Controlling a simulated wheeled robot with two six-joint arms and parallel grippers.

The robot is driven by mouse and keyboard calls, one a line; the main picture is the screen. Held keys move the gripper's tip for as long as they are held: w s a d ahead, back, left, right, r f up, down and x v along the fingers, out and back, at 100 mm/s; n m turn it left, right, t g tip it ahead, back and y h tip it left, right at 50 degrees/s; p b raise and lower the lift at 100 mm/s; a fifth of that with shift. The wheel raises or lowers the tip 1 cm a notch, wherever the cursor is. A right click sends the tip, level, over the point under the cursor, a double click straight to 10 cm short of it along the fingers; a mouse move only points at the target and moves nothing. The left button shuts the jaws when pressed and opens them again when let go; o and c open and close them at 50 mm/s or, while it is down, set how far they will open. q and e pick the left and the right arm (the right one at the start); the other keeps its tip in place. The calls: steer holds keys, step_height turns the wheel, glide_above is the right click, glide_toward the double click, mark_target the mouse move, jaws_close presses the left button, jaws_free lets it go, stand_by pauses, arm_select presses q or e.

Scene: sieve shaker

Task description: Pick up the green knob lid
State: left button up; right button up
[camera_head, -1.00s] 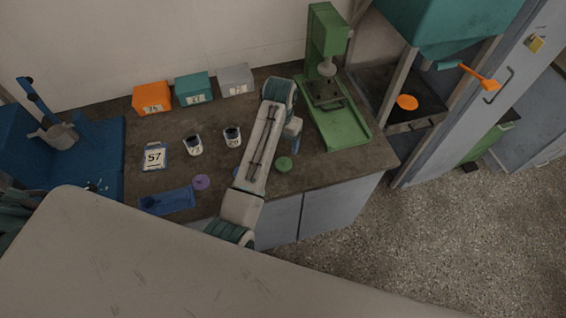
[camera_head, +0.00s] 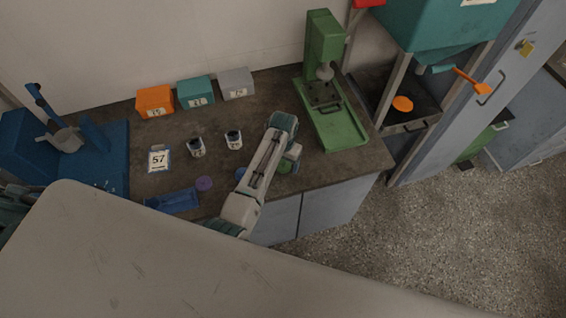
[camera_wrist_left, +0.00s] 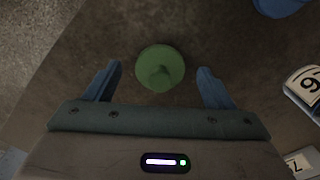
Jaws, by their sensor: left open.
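The green knob lid (camera_wrist_left: 160,68) lies on the dark bench top, a round disc with a small knob. In the left wrist view it sits between the two blue fingers of my left gripper (camera_wrist_left: 159,72), with a gap on both sides. The fingers are open and hold nothing. In the head view the green knob lid (camera_head: 285,167) is partly covered by my left gripper (camera_head: 291,162), which is above it near the bench's front edge. How high the fingers are above the lid is hard to tell. My right gripper does not show.
A green press (camera_head: 340,125) stands to the right. Two labelled cups (camera_head: 233,140), a purple lid (camera_head: 204,183), a blue lid (camera_head: 240,173) and a blue tray (camera_head: 172,202) are to the left. Orange (camera_head: 155,102), teal (camera_head: 195,92) and grey boxes (camera_head: 236,84) line the back.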

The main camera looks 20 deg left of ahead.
arm_select(q)
steer(key=shift+f, duration=0.15)
steer(key=c, duration=1.1)
steer(key=shift+o, duration=0.2)
steer(key=shift+w, duration=0.1)
